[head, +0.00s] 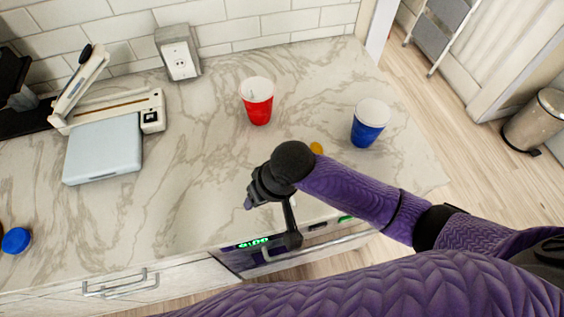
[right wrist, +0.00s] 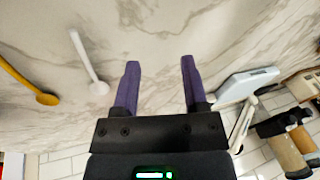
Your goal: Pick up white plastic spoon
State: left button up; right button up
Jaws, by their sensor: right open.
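A white plastic spoon (right wrist: 90,68) lies flat on the marble counter in the right wrist view, left of my fingers, with its bowl toward the picture's bottom. In the head view it is mostly or wholly hidden behind my right arm. My right gripper (right wrist: 160,64) is open, with nothing between its two purple fingers. It shows in the head view (head: 254,198) over the front part of the counter. The fingers are apart from the spoon, off to its side. My left gripper is not in view.
A yellow spoon (right wrist: 30,88) lies beside the white one; a bit of yellow (head: 316,148) shows past my arm. A red cup (head: 257,108) and a blue cup (head: 367,131) stand behind. A white appliance (head: 104,152) is at left. The counter's middle is clear.

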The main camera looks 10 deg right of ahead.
jog(key=w+d+r+m+g+h, duration=0.1)
jog(key=w+d+r+m+h, duration=0.3)
jog(key=d, duration=0.4)
jog(key=shift+n, duration=0.6)
jog(key=f, duration=0.3)
jog(key=f+b, duration=0.1)
jog(key=f, duration=0.3)
jog(key=a+f+b, duration=0.1)
jog(key=f, duration=0.2)
jog(key=shift+w+f, duration=0.2)
jog(key=shift+f, duration=0.1)
grip_shut()
